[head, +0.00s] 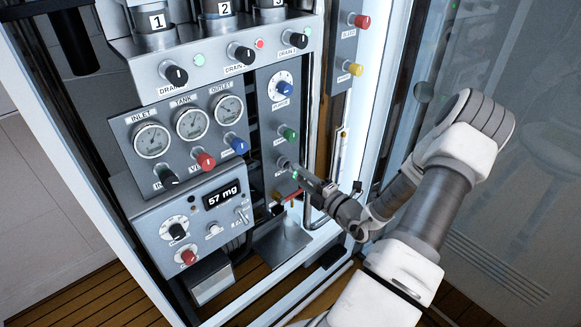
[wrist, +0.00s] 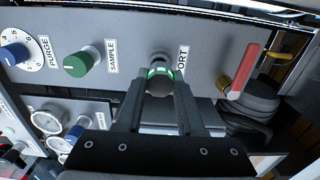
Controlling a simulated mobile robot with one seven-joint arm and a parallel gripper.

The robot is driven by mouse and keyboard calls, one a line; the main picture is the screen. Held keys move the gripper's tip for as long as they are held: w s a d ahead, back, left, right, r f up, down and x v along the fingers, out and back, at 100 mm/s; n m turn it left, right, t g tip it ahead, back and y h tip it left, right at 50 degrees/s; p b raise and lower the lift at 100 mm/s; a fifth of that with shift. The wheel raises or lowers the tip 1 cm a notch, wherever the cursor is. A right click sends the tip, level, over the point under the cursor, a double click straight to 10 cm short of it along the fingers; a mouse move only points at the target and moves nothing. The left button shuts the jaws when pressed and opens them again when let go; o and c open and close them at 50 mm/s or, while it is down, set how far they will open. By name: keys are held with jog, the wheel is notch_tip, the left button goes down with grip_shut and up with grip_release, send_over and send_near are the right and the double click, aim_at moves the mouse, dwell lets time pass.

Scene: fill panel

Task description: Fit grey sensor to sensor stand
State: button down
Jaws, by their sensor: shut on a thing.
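The grey sensor (wrist: 159,86), a dark round body with a glowing green ring, sits between the fingers of my gripper (wrist: 158,98). My gripper is shut on it. The sensor's far end lines up with a round metal fitting (wrist: 159,57) beside the PORT label on the grey panel; I cannot tell whether it is seated there or just in front. In the head view my gripper (head: 297,174) is at the lower end of the narrow knob panel, with a small green glow at its tip. I cannot identify the sensor stand for certain; a grey block (head: 283,243) stands below the gripper.
A red-handled valve (wrist: 244,69) is right of my gripper in the wrist view, with dark coils below it. A green SAMPLE knob (wrist: 82,61) is to the left. A glass door (head: 480,190) is behind my arm.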

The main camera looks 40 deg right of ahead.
jog(key=shift+s+d+p, duration=0.15)
jog(key=shift+s+p, duration=0.6)
jog(key=shift+s, duration=1.2)
